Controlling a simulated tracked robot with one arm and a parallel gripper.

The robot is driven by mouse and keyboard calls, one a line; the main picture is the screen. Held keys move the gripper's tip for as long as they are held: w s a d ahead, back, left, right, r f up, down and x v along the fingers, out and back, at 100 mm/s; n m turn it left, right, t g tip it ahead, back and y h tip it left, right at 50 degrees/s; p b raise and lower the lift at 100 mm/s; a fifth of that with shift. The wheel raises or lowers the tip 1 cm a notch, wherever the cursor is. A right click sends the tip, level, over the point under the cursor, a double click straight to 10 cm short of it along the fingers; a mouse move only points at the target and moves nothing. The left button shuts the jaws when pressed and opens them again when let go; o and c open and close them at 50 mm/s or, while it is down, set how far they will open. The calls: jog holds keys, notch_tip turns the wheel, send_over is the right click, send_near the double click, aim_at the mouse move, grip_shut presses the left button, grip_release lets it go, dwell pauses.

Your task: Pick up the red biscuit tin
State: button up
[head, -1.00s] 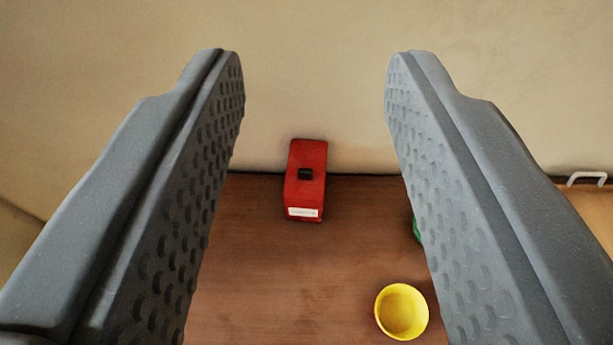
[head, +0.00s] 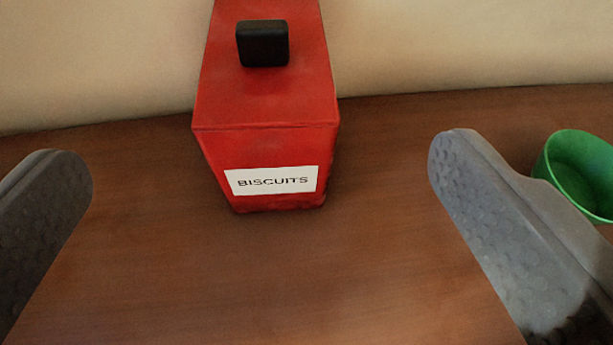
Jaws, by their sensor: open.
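The red biscuit tin (head: 264,105) stands on the brown wooden table near its back edge, by the wall. It has a black knob (head: 262,43) on top and a white label reading "BISCUITS" (head: 272,181) on its near face. The top of the tin is cut off by the upper frame edge. My gripper (head: 262,168) is open and empty. Its left finger is at the left frame edge and its right finger is right of the tin. Both fingers are apart from the tin in the picture, with the tin between their lines.
A green bowl or cup (head: 580,170) is at the right, just beyond my right finger, which partly covers it. The pale wall (head: 450,45) rises behind the table (head: 270,290). The tabletop in front of the tin is clear.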

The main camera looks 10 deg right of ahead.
aim_at(265, 67)
jog(key=b+x, duration=0.1)
jog(key=x, duration=0.7)
jog(key=shift+f, duration=0.2)
jog(key=shift+b+x, duration=1.05)
jog(key=shift+x, duration=1.8)
jog(key=shift+a+r, duration=0.1)
jog(key=c, duration=1.6)
